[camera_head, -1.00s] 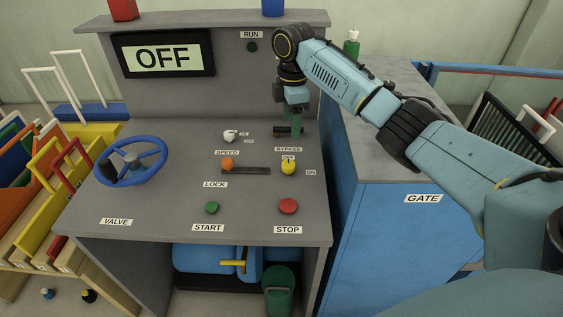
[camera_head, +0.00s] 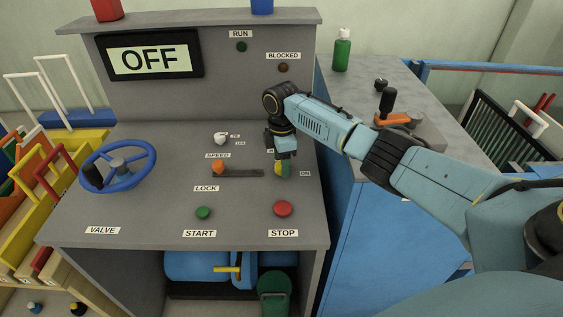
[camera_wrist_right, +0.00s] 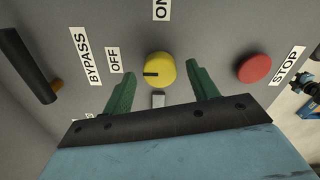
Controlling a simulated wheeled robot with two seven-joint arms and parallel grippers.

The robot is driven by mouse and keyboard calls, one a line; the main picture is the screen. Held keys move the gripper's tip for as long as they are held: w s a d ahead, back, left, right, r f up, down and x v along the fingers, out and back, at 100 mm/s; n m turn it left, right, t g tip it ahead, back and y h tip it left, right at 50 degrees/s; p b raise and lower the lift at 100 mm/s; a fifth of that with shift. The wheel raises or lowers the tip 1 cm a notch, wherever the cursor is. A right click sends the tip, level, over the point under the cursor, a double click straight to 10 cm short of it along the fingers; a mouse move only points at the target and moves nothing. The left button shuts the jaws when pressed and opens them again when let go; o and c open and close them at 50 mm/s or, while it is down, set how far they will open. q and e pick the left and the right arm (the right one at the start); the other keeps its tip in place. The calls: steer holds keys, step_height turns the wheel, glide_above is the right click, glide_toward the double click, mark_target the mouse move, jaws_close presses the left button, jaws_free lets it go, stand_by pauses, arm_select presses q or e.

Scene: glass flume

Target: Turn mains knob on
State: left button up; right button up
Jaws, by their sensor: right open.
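A round yellow knob (camera_wrist_right: 160,70) on the grey console is the knob with OFF and ON labels; no MAINS label is readable. Its black mark points toward OFF in the right wrist view. In the head view the knob (camera_head: 278,169) is partly hidden by my right gripper (camera_head: 283,168). That gripper (camera_wrist_right: 163,82) is open, its two green fingers pointing down on either side of the knob. I see gaps between fingers and knob in the wrist view and cannot tell of any contact. My left gripper is not in view.
A red STOP button (camera_head: 283,208) is close in front of the knob. A black lever (camera_wrist_right: 28,66) stands behind it, near the BYPASS label. The orange lock handle (camera_head: 218,168) and white speed knob (camera_head: 221,138) are to the left. The display (camera_head: 150,58) reads OFF.

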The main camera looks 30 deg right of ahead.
steer(key=shift+f, duration=0.25)
steer(key=c, duration=1)
